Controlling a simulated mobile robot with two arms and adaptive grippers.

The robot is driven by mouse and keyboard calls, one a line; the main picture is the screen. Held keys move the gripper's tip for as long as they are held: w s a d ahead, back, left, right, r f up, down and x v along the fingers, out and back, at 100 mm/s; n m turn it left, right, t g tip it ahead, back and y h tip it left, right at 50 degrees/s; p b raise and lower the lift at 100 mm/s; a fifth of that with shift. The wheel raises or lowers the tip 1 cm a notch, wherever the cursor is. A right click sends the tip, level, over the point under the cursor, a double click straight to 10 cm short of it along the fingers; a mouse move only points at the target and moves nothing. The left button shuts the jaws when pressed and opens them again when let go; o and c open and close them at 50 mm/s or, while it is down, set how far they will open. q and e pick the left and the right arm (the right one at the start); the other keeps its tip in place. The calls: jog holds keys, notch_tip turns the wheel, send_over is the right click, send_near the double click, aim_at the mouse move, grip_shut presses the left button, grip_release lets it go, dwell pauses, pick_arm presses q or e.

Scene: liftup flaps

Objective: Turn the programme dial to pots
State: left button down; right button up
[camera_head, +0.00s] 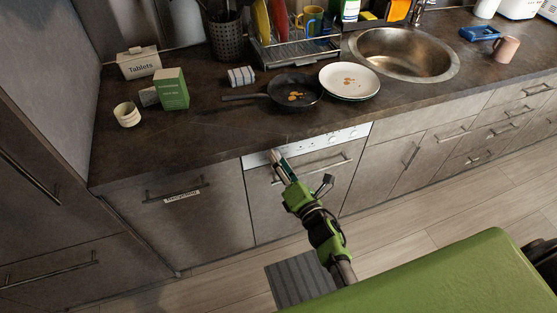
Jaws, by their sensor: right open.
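The dishwasher (322,185) is built in under the counter, with a white control panel (318,144) along its top edge and a bar handle below. Small dark marks or controls show on the panel's right part; I cannot make out the programme dial or its labels at this size. My right gripper (279,159) is open and empty, its fingertips in front of the panel's left part, hiding some of it. I cannot tell whether they touch the panel. My left gripper is not in view.
On the dark counter (215,135) above stand a pan (294,91) with food bits, a white plate (349,81), a green box (172,89) and a tablets box (139,63). A drawer front (185,215) lies left of the dishwasher. The floor in front is mostly clear.

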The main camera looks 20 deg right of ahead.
jog(key=shift+w, duration=0.2)
jog(key=c, duration=1.1)
jog(key=shift+m, duration=0.3)
